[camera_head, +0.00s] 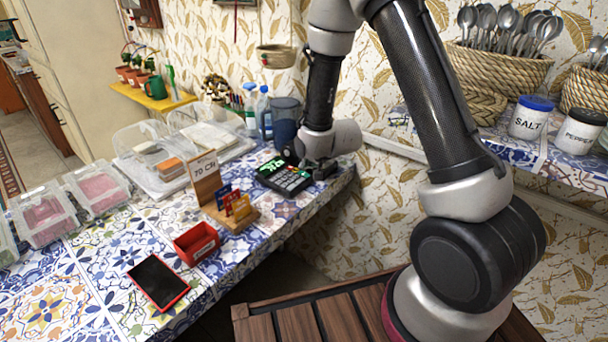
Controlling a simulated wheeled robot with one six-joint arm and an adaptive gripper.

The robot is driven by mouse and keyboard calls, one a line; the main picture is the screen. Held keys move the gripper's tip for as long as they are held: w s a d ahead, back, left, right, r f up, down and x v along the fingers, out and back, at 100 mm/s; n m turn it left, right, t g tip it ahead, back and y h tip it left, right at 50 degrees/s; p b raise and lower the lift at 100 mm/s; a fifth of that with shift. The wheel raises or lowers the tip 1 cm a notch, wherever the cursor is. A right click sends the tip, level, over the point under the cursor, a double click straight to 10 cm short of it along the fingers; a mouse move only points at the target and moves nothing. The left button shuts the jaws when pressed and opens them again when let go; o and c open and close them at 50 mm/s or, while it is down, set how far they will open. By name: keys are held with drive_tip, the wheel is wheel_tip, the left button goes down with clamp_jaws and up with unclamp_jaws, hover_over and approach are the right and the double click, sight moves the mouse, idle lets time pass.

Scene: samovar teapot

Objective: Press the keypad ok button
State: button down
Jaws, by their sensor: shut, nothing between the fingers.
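The keypad (286,181) is a small dark device with a lit green display and light keys. It lies on the blue-patterned tiled counter (237,262), near the counter's right edge. My gripper (309,169) is at the keypad's right side, low and close over it. Its fingers are shut with nothing between them. The gripper and wrist cover the right part of the keypad, and I cannot make out the ok button. I cannot tell whether the fingertips touch the keys.
A wooden card stand with a sign (205,176) stands left of the keypad. A red box (197,244) and a tablet (158,282) lie nearer. A dark blue jug (286,121) and bottles stand behind. Clear plastic containers (97,186) line the left.

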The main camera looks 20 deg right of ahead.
sight(307, 173)
drive_tip(key=shift+f, duration=0.2)
drive_tip(key=shift+f, duration=0.2)
drive_tip(key=shift+f, duration=0.35)
idle(0.8)
drive_tip(key=shift+r, duration=0.75)
drive_tip(key=shift+r, duration=2.55)
